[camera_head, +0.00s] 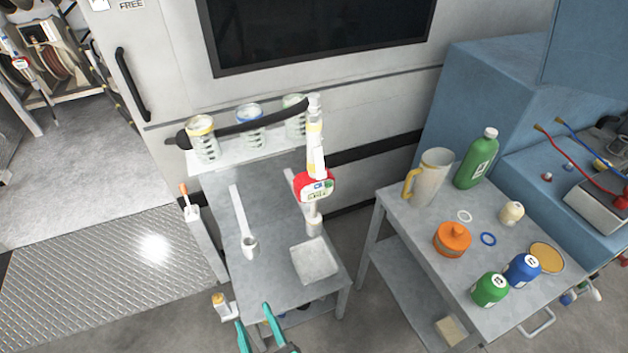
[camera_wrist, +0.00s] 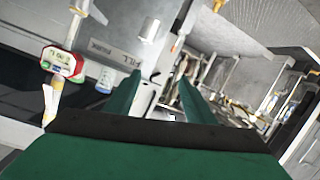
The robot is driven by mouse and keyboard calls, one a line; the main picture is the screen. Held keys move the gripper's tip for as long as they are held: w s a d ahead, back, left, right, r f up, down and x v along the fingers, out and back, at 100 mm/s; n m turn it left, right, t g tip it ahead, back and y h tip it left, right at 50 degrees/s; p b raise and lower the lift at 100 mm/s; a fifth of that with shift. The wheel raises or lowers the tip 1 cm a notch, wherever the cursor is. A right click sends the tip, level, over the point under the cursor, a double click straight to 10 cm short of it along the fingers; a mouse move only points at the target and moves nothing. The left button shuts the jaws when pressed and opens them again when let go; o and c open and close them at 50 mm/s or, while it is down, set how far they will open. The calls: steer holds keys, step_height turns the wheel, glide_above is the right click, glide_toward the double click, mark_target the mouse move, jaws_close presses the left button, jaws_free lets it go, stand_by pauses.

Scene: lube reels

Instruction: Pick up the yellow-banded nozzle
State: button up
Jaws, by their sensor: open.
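The yellow-banded nozzle (camera_head: 315,150) stands upright at the back right of the grey metal table, above a red-and-white meter (camera_head: 314,187) with a small display. A pale cylindrical base (camera_head: 313,224) is below the meter. In the wrist view, a red-and-white meter (camera_wrist: 62,62) and a pale yellow-marked part (camera_wrist: 50,103) show at the left, outside the finger gap. My gripper (camera_head: 253,314) has green fingers. It is open and empty at the front of the table, well short of the nozzle. The fingers also show in the wrist view (camera_wrist: 160,82).
The grey table (camera_head: 270,215) holds a white tray (camera_head: 314,262) and a ladle-like tool (camera_head: 248,240). Several banded jars stand on a white shelf (camera_head: 235,160) behind it. A right-hand table (camera_head: 410,222) carries bottles, a jug and an orange container (camera_head: 452,239).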

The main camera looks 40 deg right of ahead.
steer(key=w+d+r+m+h, duration=0.1)
steer(key=w+d+r+h, duration=0.15)
steer(key=w, duration=0.25)
steer(key=w+d+r+h, duration=0.1)
steer(key=w+d+r, duration=0.2)
steer(key=w+d, duration=0.15)
steer(key=m+g+h, duration=0.6)
steer(key=m+g, duration=0.2)
steer(key=m, duration=0.4)
glide_toward(311, 125)
steer(key=shift+y, duration=0.35)
steer(key=x, duration=0.4)
steer(key=shift+d+f, duration=0.2)
steer(key=shift+d, duration=0.15)
steer(key=shift+r+x, duration=0.15)
steer(key=shift+x, duration=1.15)
steer(key=shift+r+x, duration=0.2)
steer(key=shift+x, duration=1.1)
steer(key=shift+w, duration=0.1)
steer(key=shift+c, duration=0.7)
jaws_close()
